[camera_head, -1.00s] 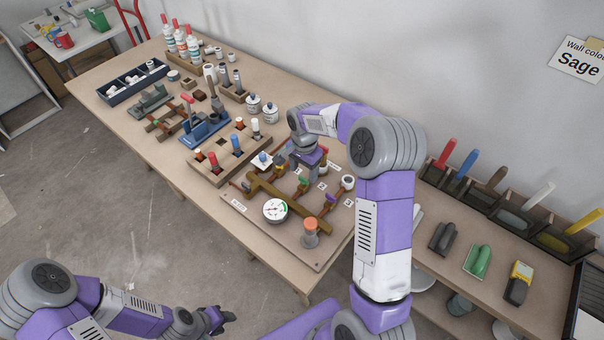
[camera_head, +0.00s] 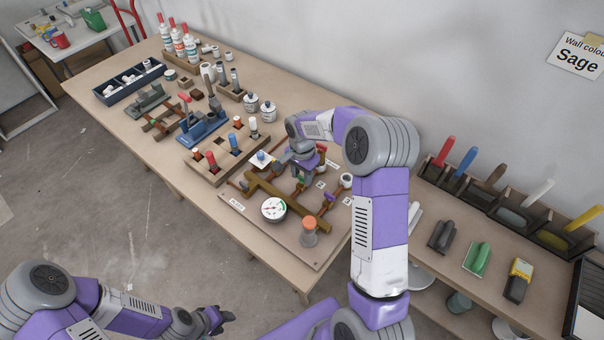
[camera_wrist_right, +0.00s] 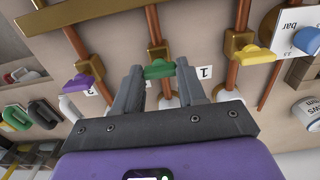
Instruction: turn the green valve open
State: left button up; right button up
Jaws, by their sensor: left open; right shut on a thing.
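The green valve handle (camera_wrist_right: 160,69) sits on a copper pipe in the right wrist view, between the fingers of my right gripper (camera_wrist_right: 162,80). The gripper is shut on it. In the head view my right gripper (camera_head: 297,182) is over the pipe board (camera_head: 318,257) and hides most of this valve. The handle lies across its pipe in the wrist view. A purple valve (camera_wrist_right: 84,78) is to its left and a yellow valve (camera_wrist_right: 252,52) to its right. My left gripper (camera_head: 222,318) is open and empty, low in the head view, away from the table.
A round gauge (camera_head: 274,209) and an orange-topped part (camera_head: 309,230) stand on the board near the valves. A wooden block with colored pegs (camera_head: 222,155) and a blue tool (camera_head: 204,128) are to the left.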

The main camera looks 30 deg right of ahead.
jog(key=shift+n, duration=0.3)
jog(key=n+p, duration=0.1)
jog(key=n, duration=0.3)
jog(key=n+p, duration=0.1)
jog(key=n, duration=0.3)
jog(key=shift+r+n, duration=0.1)
jog(key=shift+n, duration=0.3)
jog(key=n, duration=0.4)
jog(key=shift+n+p, duration=0.3)
jog(key=shift+p, duration=0.1)
jog(key=shift+n+p, duration=0.3)
jog(key=shift+n, duration=1.7)
jog(key=o, duration=1.1)
jog(key=shift+c, duration=0.2)
